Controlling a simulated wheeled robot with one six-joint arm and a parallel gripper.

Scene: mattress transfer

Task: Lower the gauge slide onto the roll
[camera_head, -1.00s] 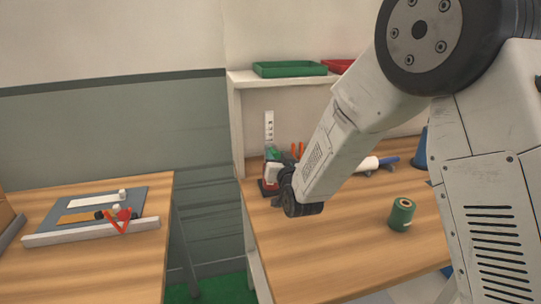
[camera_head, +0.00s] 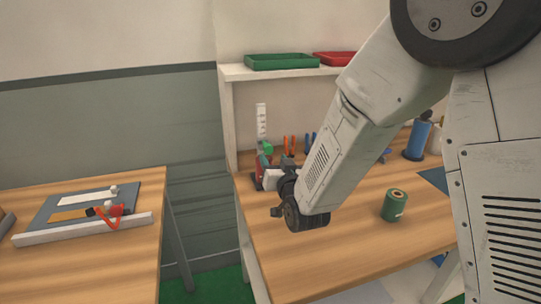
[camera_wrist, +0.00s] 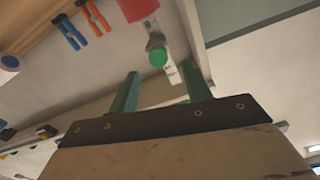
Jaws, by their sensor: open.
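The gauge has a red base (camera_head: 260,174), a white upright scale (camera_head: 261,120) and a green knob (camera_head: 266,147) on its slide. It stands near the table's back left edge. In the wrist view the green knob (camera_wrist: 157,57) is ahead of my gripper (camera_wrist: 160,86), apart from it and near the gap between the fingertips. The red part (camera_wrist: 138,8) shows at the top edge. My gripper's teal fingers are spread and empty. In the head view my arm hides most of the gripper. A green roll (camera_head: 396,205) stands upright on the table, apart from the gauge.
The wooden table (camera_head: 330,255) is clear in front. Orange and blue-handled tools (camera_wrist: 83,30) are beside the gauge, and a blue spool (camera_head: 418,138) is behind my arm. A shelf holds a green tray (camera_head: 282,62) and a red tray (camera_head: 333,58). A second table (camera_head: 90,260) is left.

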